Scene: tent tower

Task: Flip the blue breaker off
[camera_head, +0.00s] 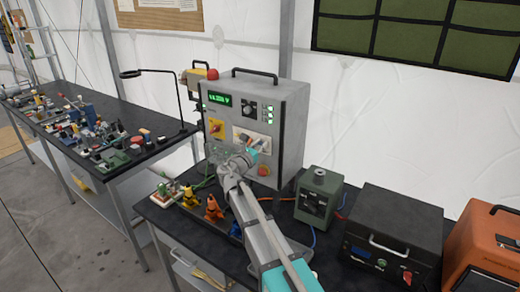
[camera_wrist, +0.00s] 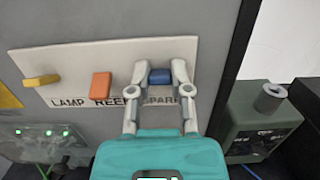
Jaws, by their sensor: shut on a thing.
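The blue breaker (camera_wrist: 160,76) is a small blue lever on a white plate (camera_wrist: 120,60), above the label that reads SPARE. My gripper (camera_wrist: 161,71) is at the plate, with one finger on each side of the blue breaker, shut on it. The gripper (camera_head: 246,153) also shows in the head view at the front of the grey cabinet (camera_head: 289,115), where it hides the blue breaker. To its left on the plate are an orange breaker (camera_wrist: 101,86) and a yellow breaker (camera_wrist: 41,80). The blue breaker's exact tilt is hard to tell.
The cabinet front also has a green display (camera_head: 219,99), a yellow rotary switch (camera_head: 216,128) and a red button (camera_head: 263,170). A green box (camera_head: 318,198) stands to the right, beside a black box (camera_head: 390,235). Yellow and orange items (camera_head: 212,210) stand below the cabinet front.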

